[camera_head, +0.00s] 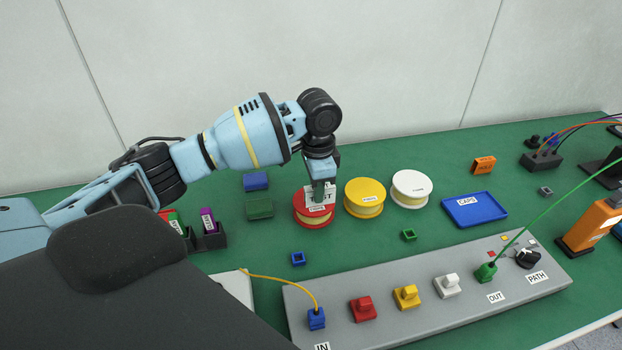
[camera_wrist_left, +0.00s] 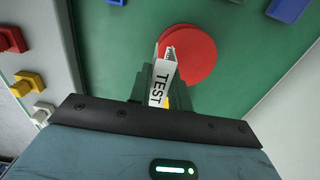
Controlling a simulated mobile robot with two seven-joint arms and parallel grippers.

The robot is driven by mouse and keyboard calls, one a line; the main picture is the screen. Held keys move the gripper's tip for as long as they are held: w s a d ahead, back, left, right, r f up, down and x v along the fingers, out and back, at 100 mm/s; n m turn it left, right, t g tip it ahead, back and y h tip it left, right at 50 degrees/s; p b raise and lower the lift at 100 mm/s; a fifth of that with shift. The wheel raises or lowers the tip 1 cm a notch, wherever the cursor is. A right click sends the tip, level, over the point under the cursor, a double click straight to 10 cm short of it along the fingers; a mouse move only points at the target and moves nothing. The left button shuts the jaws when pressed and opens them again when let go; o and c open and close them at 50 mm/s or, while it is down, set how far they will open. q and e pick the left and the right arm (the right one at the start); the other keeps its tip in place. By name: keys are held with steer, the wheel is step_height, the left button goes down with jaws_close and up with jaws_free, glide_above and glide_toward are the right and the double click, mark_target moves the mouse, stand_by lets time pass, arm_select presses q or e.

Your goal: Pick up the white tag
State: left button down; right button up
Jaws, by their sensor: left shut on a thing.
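The white tag (camera_head: 326,192) with TEST printed on it is between the fingers of my left gripper (camera_head: 318,190), directly above the red spool (camera_head: 312,216). The fingers are shut on the tag. In the left wrist view the tag (camera_wrist_left: 162,84) stands between the two dark green fingers (camera_wrist_left: 163,90), with the red spool (camera_wrist_left: 199,55) behind it. I cannot tell whether the tag touches the spool. My right gripper is not in view.
A yellow spool (camera_head: 364,196) and a white spool (camera_head: 411,187) stand right of the red one. A blue CAPS tray (camera_head: 475,209) lies further right. A grey panel (camera_head: 400,322) with coloured knobs and cables spans the front. Green and blue blocks lie behind left.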

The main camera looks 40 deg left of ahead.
arm_select(q)
steer(key=s+d+r+p, duration=0.1)
steer(key=s+d, duration=0.6)
steer(key=d, duration=0.1)
steer(key=shift+s+d, duration=0.15)
steer(key=shift+d, duration=0.25)
